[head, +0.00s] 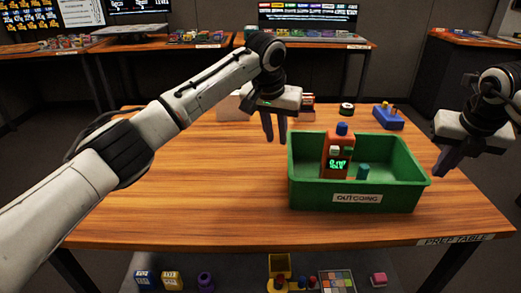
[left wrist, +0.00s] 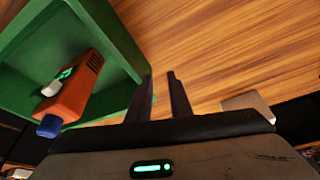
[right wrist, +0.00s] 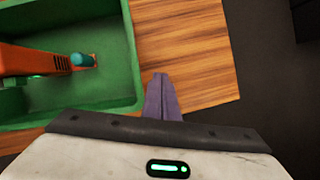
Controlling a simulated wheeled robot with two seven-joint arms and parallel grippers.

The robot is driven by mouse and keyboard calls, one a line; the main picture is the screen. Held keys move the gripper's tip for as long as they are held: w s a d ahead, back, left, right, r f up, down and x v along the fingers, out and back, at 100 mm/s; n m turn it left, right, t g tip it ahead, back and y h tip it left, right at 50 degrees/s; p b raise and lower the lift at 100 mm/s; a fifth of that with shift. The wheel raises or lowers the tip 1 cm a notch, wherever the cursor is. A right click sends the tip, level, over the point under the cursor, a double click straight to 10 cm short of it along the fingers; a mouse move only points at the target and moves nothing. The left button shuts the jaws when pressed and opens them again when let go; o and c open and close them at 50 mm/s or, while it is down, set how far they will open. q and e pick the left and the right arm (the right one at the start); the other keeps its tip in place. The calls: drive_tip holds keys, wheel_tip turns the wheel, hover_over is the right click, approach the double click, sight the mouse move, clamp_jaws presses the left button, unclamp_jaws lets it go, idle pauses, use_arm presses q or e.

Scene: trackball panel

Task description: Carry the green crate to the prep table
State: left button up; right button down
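The green crate (head: 300,192), labelled OUTGOING, sits on the wooden prep table (head: 180,205), toward its right side. It holds an orange device (head: 330,152) with a green display and blue knob, and a small teal cylinder (head: 363,172). My left gripper (head: 275,138) is above the table by the crate's back left corner, fingers apart with nothing between them. My right gripper (head: 440,172) is just right of the crate, fingers together and empty. The crate also shows in the left wrist view (left wrist: 105,28) and right wrist view (right wrist: 122,45). Neither gripper visibly holds it.
A blue block with knobs (head: 388,117) and a small dark roll (head: 346,109) stand behind the crate. A pale box (head: 230,107) is behind my left gripper. The table's left and front are clear. Several small items lie on a grey surface below the front edge.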

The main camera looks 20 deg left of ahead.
use_arm(q)
drive_tip(key=shift+a, duration=0.1)
use_arm(e)
drive_tip(key=c, duration=2.1)
unclamp_jaws()
use_arm(q)
drive_tip(key=v, duration=1.2)
use_arm(e)
drive_tip(key=v, duration=1.2)
drive_tip(key=shift+d, duration=0.1)
